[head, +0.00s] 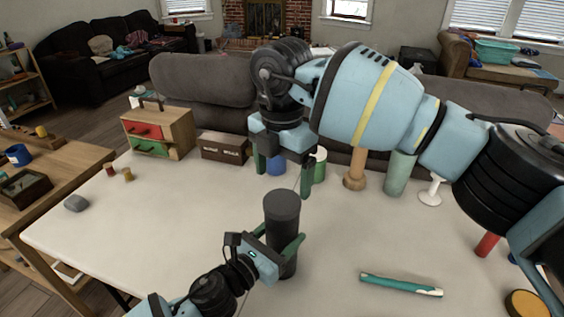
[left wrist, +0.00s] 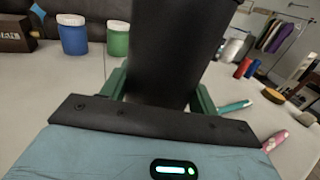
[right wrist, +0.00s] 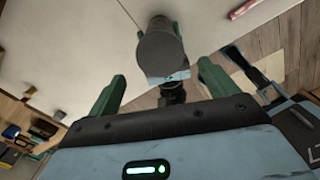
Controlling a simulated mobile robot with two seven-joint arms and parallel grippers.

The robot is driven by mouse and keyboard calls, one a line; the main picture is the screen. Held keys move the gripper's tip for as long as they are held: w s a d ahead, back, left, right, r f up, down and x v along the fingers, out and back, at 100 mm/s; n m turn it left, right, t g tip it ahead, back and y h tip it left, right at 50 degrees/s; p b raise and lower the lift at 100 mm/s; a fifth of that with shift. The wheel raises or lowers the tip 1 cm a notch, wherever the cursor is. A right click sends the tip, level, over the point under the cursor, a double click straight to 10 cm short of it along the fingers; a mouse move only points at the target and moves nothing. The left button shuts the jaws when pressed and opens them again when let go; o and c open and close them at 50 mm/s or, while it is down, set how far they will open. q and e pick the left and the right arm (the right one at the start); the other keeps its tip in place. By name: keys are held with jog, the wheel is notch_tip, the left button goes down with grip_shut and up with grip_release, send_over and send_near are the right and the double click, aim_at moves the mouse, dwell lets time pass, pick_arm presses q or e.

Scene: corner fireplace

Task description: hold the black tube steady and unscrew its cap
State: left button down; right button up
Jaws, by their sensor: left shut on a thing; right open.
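The black tube (head: 281,236) stands upright on the white table with its dark grey cap (head: 282,206) on top. My left gripper (head: 290,249) is shut around the tube's body from the front left. In the left wrist view the tube (left wrist: 178,50) fills the space between the green fingers (left wrist: 160,92). My right gripper (head: 283,180) is open and empty, above and behind the tube, pointing down. In the right wrist view the cap (right wrist: 162,55) shows beyond and between the open fingers (right wrist: 160,88), apart from them.
A teal stick (head: 401,284) lies right of the tube. Behind stand a wooden drawer box (head: 158,133), a dark box (head: 225,148), a blue jar (head: 276,167), a green jar (head: 320,165) and a green cylinder (head: 398,174). A grey stone (head: 76,203) lies left. The table's left middle is clear.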

aim_at(282, 201)
jog(key=shift+f, duration=2.85)
jog(key=c, duration=1)
